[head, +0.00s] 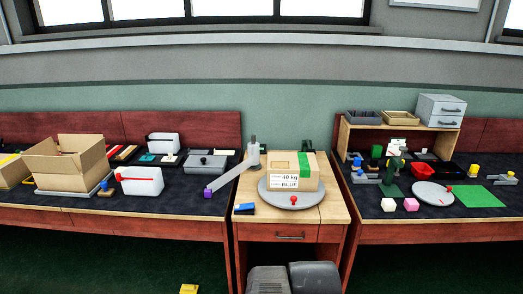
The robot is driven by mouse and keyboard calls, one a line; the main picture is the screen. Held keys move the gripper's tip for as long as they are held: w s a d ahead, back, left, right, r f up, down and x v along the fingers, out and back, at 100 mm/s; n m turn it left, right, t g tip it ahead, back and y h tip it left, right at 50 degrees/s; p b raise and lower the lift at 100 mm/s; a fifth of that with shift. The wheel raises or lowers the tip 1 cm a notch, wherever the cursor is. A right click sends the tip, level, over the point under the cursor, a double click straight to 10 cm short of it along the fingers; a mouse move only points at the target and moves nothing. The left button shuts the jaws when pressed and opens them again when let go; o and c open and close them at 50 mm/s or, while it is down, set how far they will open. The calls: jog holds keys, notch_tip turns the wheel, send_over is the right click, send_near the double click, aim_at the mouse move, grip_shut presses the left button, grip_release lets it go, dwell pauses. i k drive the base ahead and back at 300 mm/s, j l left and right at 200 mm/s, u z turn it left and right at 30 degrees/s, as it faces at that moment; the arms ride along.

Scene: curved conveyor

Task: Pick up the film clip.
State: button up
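I cannot make out a film clip with certainty; the small items on the benches are too small to identify. A small blue item (244,209) lies at the stand's front left. My gripper is not in view.
The left bench holds an open carton (68,163) and a white block (141,181). A yellow item (189,288) lies on the floor.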

aim_at(208, 192)
jog(key=i+j, duration=0.4)
jog(key=j, duration=0.15)
jog(key=i+j, duration=0.4)
jog(key=j, duration=0.15)
jog(key=i+j, duration=0.85)
jog(key=j, duration=0.25)
jog(key=z, duration=0.05)
